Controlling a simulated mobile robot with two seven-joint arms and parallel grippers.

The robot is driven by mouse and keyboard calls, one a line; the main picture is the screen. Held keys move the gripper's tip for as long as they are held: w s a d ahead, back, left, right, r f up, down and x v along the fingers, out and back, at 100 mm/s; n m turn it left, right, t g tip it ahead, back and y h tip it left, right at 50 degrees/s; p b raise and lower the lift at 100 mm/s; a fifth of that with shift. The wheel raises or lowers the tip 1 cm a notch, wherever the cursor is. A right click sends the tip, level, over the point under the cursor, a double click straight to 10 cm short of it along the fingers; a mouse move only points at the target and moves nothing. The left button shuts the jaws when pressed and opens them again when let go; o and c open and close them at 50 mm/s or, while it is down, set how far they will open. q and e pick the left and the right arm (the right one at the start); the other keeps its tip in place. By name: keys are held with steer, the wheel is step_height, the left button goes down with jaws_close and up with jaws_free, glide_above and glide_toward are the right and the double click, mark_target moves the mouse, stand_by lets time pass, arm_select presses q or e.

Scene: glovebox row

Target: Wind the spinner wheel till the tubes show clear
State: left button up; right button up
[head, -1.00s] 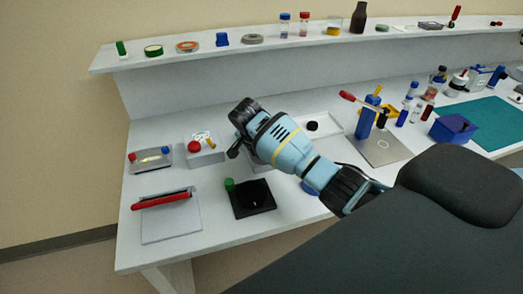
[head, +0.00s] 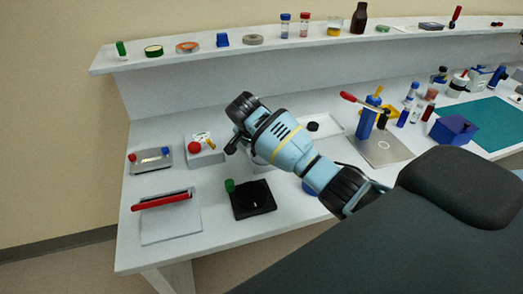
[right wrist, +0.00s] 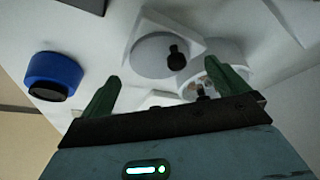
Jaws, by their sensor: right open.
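In the right wrist view, the spinner shows ahead of my right gripper (right wrist: 173,77). It has a white body with a grey wheel (right wrist: 150,58) carrying a black knob (right wrist: 178,56), and beside it a round rotor opening (right wrist: 212,76) with small tubes in it. Whether the tubes show clear is too small to tell. My right gripper is open and empty, its green fingers spread, with the knob beyond and between them. In the head view, my right arm hides most of the spinner and the fingers. My left gripper is out of view.
A blue round object (right wrist: 55,72) stands left of the fingers. Near the arm in the head view are a black plate with a green knob (head: 253,200), a red-button box (head: 205,148), a white tray (head: 328,128) and a blue press (head: 366,122).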

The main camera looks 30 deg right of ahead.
steer(key=shift+v, duration=2.7)
